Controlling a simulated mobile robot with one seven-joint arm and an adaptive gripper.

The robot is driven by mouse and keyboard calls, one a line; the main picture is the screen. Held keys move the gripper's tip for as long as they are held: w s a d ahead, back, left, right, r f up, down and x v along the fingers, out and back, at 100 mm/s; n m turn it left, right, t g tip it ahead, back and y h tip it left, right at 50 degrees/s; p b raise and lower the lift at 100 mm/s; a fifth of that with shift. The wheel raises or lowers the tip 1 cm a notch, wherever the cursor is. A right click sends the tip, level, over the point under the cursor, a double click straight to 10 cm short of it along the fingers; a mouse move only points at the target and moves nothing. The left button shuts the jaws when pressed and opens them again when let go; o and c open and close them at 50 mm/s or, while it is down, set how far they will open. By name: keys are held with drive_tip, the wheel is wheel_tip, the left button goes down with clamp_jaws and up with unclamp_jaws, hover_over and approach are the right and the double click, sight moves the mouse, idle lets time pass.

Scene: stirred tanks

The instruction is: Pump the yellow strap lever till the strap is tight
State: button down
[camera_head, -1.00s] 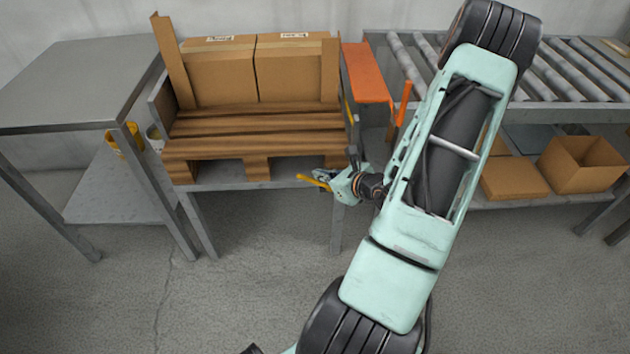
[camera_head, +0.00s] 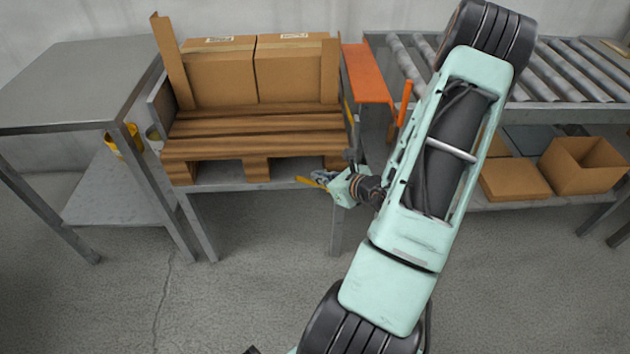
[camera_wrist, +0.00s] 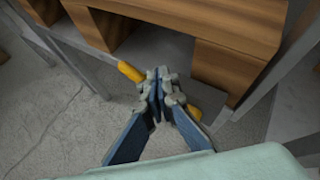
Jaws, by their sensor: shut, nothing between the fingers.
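The yellow lever (camera_head: 311,183) sticks out at the front of the pallet stand, below the pallet's right end. In the wrist view its yellow end (camera_wrist: 130,72) shows left of my fingertips, and a second yellow bit (camera_wrist: 194,112) shows to their right. My gripper (camera_head: 322,178) is at the lever. In the wrist view my gripper (camera_wrist: 161,78) is shut with nothing between its fingers. The fingers cover the lever's middle, so I cannot tell whether they touch it. A thin yellow strip (camera_head: 349,112), perhaps the strap, shows at the pallet's right side; its tightness cannot be told.
The wooden pallet (camera_head: 255,145) carries cardboard boxes (camera_head: 220,78) on the stand. An orange panel (camera_head: 367,73) and a roller conveyor (camera_head: 565,75) stand to the right. A grey table (camera_head: 75,80) is at left. The floor in front is clear.

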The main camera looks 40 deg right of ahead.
drive_tip(key=shift+w+a+f+b, duration=0.2)
drive_tip(key=shift+a+f+b, duration=0.2)
drive_tip(key=shift+f+b, duration=0.25)
drive_tip(key=shift+w+a+f+b, duration=0.15)
drive_tip(key=shift+a+f+b, duration=0.2)
drive_tip(key=shift+f+b, duration=0.35)
drive_tip(key=shift+w+a+f+b, duration=0.2)
drive_tip(key=shift+a+f+b, duration=0.25)
drive_tip(key=shift+f, duration=0.35)
idle(1.9)
drive_tip(key=shift+d, duration=0.1)
drive_tip(key=shift+s+d+r+p, duration=0.25)
drive_tip(key=shift+d+r+p, duration=0.25)
drive_tip(key=shift+r+p, duration=0.35)
drive_tip(key=shift+s+d+r+p, duration=0.3)
drive_tip(key=shift+d+r+p, duration=0.3)
drive_tip(key=shift+r, duration=0.4)
drive_tip(key=shift+s+d+r+p, duration=0.25)
drive_tip(key=shift+d+r+p, duration=0.15)
drive_tip(key=shift+r+p, duration=0.5)
drive_tip(key=r+p, duration=0.1)
drive_tip(key=s+d+r+p, duration=0.1)
drive_tip(key=r, duration=0.1)
drive_tip(key=d+r+p, duration=0.1)
drive_tip(key=shift+s+d+r, duration=0.1)
drive_tip(key=shift+s+r, duration=0.05)
drive_tip(key=shift+r, duration=0.05)
